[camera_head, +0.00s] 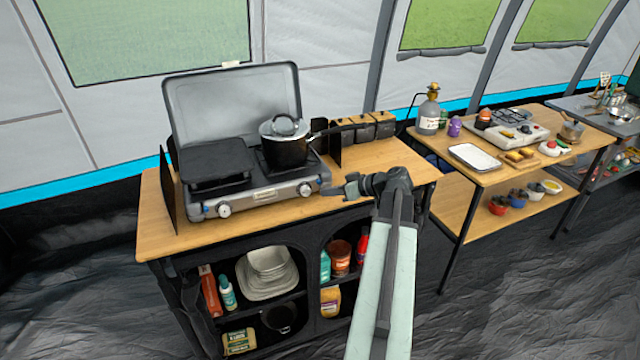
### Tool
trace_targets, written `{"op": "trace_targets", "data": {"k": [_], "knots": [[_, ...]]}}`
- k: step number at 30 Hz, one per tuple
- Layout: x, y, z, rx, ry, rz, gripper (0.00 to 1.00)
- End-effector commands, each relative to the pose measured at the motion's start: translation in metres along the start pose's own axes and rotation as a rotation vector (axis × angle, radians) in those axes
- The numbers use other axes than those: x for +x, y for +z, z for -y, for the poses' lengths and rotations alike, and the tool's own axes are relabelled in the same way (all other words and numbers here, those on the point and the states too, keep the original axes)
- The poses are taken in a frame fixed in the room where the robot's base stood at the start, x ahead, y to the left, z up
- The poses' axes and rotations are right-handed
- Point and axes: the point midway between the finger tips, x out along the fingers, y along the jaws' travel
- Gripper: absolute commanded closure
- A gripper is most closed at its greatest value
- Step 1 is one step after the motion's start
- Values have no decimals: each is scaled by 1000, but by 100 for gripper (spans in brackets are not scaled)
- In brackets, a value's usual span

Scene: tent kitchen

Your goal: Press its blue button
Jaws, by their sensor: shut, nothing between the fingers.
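A two-burner camping stove (262,196) with a raised grey lid (232,95) stands on the wooden counter. Its front panel has a white knob at the left (224,210) and another at the right (305,190). A small blue spot (205,210) shows at the panel's left end; I cannot tell for sure that it is the button. My gripper (340,189) is shut and empty. It points left, just right of the stove's right front corner, and seems apart from it. My arm's wrist is over the counter's right part.
A lidded pot (285,142) sits on the right burner, its handle reaching right above my gripper. A flat dark griddle (214,160) covers the left one. Dark canisters (363,128) stand behind. A second table (480,178) with dishes is at the right.

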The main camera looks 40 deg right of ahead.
Motion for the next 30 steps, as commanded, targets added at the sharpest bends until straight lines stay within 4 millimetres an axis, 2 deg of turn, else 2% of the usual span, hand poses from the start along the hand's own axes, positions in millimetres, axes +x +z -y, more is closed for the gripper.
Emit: {"op": "trace_targets", "data": {"k": [6,30], "knots": [[14,-10,-11,-1,0,0,100],[14,-10,-11,1,2,0,100]]}}
